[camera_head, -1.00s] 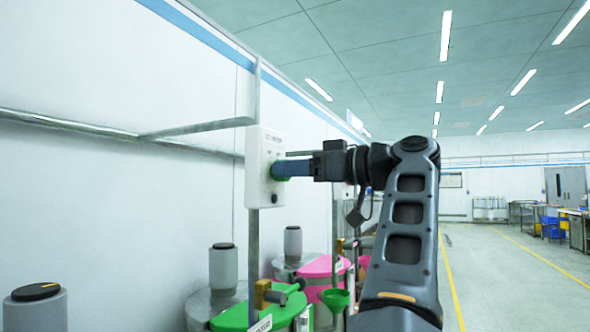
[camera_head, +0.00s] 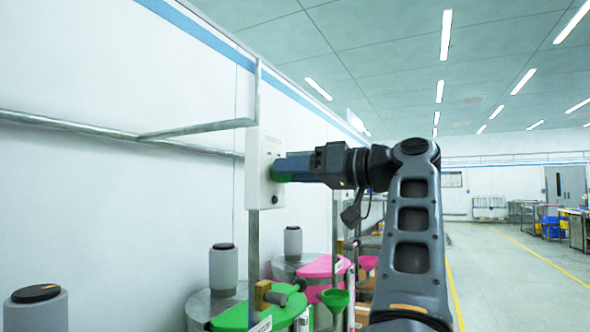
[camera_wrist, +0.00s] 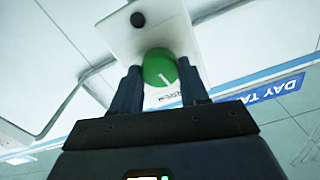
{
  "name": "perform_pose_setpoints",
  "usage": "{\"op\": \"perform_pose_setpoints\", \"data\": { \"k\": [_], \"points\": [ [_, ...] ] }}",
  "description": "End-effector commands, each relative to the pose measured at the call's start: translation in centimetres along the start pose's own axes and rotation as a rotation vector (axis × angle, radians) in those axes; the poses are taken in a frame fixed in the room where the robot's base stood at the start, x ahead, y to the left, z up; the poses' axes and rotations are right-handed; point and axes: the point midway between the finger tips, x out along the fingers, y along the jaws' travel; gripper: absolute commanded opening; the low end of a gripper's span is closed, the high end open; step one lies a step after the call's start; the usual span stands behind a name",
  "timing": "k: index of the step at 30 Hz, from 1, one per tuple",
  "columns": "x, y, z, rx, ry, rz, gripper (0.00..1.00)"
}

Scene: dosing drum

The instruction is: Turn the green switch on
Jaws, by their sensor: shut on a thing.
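In the head view only a green edge of the switch (camera_head: 279,177) shows beside the fingers. My gripper (camera_head: 283,168) reaches the box from the right and is shut on the switch. The rest of the knob is hidden by the fingers in the head view.
A small black knob (camera_wrist: 137,19) is on the same box. A metal post (camera_head: 254,240) and rail (camera_head: 200,127) support the box. Drums with a green lid (camera_head: 240,318) and a pink lid (camera_head: 318,267) stand below. The floor at right is clear.

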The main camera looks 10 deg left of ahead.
Motion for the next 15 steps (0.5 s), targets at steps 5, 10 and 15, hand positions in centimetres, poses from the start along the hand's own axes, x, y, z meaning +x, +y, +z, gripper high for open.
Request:
{"op": "perform_pose_setpoints", "data": {
  "k": [5, 10, 15],
  "points": [
    [-0.06, 0.10, -0.09, 0.166, -0.001, 0.002, 0.14],
    [-0.06, 0.13, -0.08, 0.327, -0.002, 0.002, 0.14],
    [-0.09, 0.17, -0.13, 0.472, 0.000, 0.002, 0.14]
  ]
}}
